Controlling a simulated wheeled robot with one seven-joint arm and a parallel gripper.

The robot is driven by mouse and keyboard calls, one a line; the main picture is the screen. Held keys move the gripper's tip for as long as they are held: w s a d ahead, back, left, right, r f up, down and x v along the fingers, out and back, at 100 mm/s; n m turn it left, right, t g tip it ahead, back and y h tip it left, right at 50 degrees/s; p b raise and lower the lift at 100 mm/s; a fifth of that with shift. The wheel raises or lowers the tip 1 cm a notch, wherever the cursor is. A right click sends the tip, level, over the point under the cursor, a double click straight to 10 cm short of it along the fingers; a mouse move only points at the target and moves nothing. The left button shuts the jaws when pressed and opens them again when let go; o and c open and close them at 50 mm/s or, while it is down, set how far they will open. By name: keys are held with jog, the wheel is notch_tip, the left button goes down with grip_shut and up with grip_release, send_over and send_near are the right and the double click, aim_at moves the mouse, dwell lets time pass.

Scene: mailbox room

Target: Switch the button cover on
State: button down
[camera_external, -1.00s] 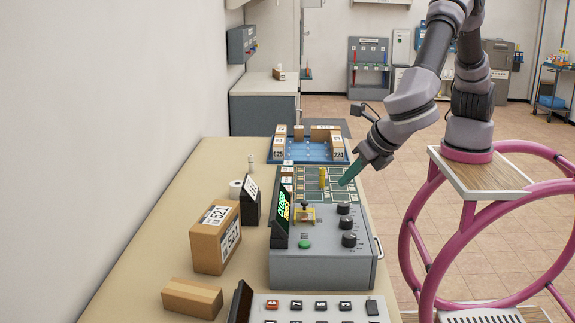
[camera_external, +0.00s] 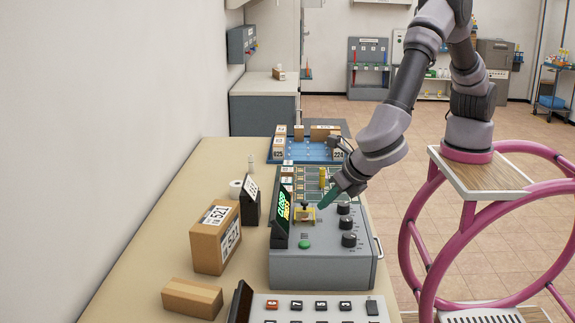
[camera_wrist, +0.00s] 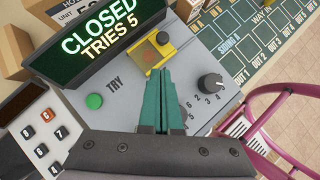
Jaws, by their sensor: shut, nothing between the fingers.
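A yellow bracket-like piece, which looks like the button cover (camera_external: 297,215), sits on the grey control box (camera_external: 320,268). In the wrist view the fingertips (camera_wrist: 160,72) appear just below the yellow piece; contact is unclear. A green button (camera_wrist: 94,101) beside the word TRY is left of the fingers.
The display (camera_wrist: 105,32) reads CLOSED, TRIES 5. Several black knobs (camera_external: 348,240) line the box's right side. Cardboard boxes (camera_external: 208,248) stand at left, a keypad (camera_external: 322,308) in front.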

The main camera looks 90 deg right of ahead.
aim_at(306, 209)
jog(key=shift+w+d+f, duration=0.25)
jog(key=shift+w+d, duration=0.45)
jog(key=shift+w+d+f, duration=0.25)
jog(key=shift+w+d, duration=0.45)
jog(key=d, duration=0.5)
jog(key=shift+d, duration=0.25)
jog(key=shift+s+a+r, duration=0.1)
jog(key=shift+s+a, duration=0.25)
jog(key=shift+a, duration=0.05)
jog(key=shift+s+a+r, duration=0.2)
jog(key=shift+s+a, duration=0.35)
jog(key=shift+a, duration=0.05)
jog(key=shift+s+a+r, duration=0.2)
jog(key=shift+s+a, duration=0.35)
jog(key=v, duration=0.9)
jog(key=shift+r, duration=0.4)
jog(key=shift+s, duration=0.15)
